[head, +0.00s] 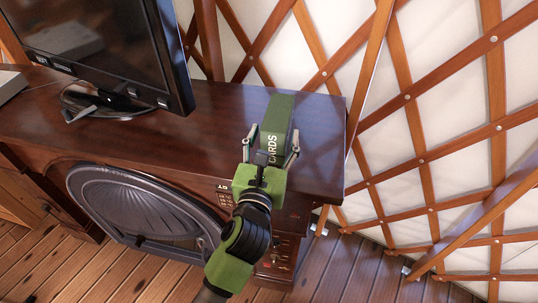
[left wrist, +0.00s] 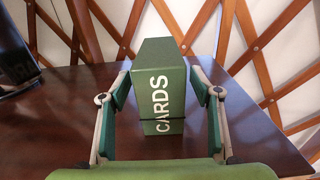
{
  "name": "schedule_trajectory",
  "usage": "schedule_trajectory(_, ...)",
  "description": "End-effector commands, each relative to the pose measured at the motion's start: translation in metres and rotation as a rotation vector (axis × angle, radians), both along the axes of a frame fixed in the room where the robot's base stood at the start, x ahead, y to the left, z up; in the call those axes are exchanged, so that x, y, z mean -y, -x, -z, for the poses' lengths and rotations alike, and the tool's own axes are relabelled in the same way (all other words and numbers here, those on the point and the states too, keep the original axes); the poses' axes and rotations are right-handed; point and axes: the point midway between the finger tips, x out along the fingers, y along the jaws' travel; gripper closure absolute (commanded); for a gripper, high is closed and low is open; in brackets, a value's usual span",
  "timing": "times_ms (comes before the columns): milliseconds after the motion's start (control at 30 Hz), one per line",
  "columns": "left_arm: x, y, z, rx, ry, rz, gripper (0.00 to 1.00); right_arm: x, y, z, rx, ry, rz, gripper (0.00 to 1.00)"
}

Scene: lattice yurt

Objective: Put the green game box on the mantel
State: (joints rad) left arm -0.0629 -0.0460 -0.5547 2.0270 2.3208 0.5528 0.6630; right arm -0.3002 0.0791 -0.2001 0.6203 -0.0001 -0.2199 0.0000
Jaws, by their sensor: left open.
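The green game box (head: 276,118), lettered "CARDS", stands on the dark wooden mantel (head: 320,139) near its right end. It also shows in the left wrist view (left wrist: 160,75), resting on the mantel top. My left gripper (head: 271,140) is open at the near end of the box. In the left wrist view its fingers (left wrist: 160,95) stand on either side of the box, with a visible gap at least on the left. The underside of the box is hidden. My right gripper is not in view.
A black flat screen (head: 95,45) on a stand occupies the mantel's left part. A pale grey item (head: 10,85) lies at the far left edge. A dark oval fireplace door (head: 140,205) is below. The lattice wall (head: 430,120) rises behind and right. The mantel between screen and box is clear.

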Motion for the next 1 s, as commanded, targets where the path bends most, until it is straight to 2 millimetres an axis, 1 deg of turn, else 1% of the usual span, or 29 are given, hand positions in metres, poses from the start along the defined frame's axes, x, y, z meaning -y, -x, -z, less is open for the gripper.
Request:
schedule_trajectory(33, -0.002, 0.011, 0.004, -0.001, 0.001, 0.001, 0.42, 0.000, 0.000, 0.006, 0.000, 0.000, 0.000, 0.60)
schedule_trajectory(100, -0.004, 0.025, 0.003, 0.000, 0.000, 0.001, 0.42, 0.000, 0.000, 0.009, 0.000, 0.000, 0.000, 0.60)
schedule_trajectory(200, -0.006, 0.041, 0.003, -0.001, 0.000, 0.001, 0.42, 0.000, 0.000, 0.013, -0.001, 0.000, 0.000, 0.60)
schedule_trajectory(333, -0.009, 0.055, 0.002, 0.000, -0.001, 0.001, 0.42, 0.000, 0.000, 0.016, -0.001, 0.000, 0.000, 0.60)
schedule_trajectory(500, -0.010, 0.062, 0.000, 0.001, 0.000, 0.000, 0.42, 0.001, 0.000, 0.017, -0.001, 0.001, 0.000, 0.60)
schedule_trajectory(1000, -0.011, 0.062, -0.003, 0.011, -0.008, -0.001, 0.42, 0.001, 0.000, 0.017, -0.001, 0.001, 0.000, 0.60)
